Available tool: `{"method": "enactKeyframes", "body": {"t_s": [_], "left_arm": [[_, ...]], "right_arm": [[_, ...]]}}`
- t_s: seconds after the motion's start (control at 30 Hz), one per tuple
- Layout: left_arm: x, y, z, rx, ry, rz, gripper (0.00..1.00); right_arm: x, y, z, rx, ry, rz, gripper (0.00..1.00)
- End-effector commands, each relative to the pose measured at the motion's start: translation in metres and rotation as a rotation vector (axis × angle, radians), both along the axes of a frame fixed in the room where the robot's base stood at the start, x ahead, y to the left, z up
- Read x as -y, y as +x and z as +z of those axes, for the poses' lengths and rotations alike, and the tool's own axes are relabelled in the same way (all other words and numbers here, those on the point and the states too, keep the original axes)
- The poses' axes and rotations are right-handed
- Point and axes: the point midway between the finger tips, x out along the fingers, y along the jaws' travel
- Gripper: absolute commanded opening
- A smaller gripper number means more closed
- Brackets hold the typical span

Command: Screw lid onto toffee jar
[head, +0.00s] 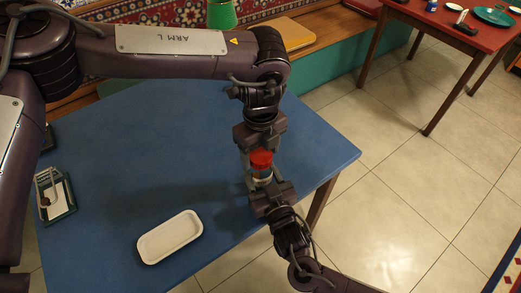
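The toffee jar (262,176) is small, with a pale lower part, and sits near the table's right side between my two grippers. The red lid (261,158) is at the top of the jar, in line with it; I cannot tell whether it is threaded on. My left gripper (257,153) reaches in from the back and appears shut on the lid. My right gripper (262,181) reaches in from the front right and appears shut on the jar. The fingers are small here and partly hide the jar.
A white tray (170,237) lies empty on the blue table (130,150). A small rack (52,194) stands at the left edge. A bench (340,62) with a wooden board (291,35) and a green lampshade-like object (222,14) is behind. A red table (455,28) stands back right.

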Motion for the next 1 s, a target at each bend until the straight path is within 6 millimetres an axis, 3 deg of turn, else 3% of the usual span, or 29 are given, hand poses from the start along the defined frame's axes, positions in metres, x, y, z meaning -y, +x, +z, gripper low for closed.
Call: {"method": "enactKeyframes", "body": {"t_s": [0.1, 0.47, 0.8, 1.0], "left_arm": [[0.000, 0.000, 0.000, 0.000, 0.000, 0.000, 0.76], [0.000, 0.001, 0.010, 0.002, -0.001, 0.000, 0.76], [0.000, 0.001, 0.078, 0.004, -0.002, 0.001, 0.76], [0.000, 0.001, 0.109, 0.002, 0.000, 0.000, 0.76]], "right_arm": [[0.000, 0.000, 0.000, 0.001, 0.000, 0.000, 0.00], [0.000, 0.000, 0.000, 0.001, 0.000, 0.000, 0.00], [0.000, 0.000, 0.000, 0.000, 0.000, 0.000, 0.00], [0.000, 0.000, 0.000, 0.001, 0.000, 0.000, 0.00]]}}
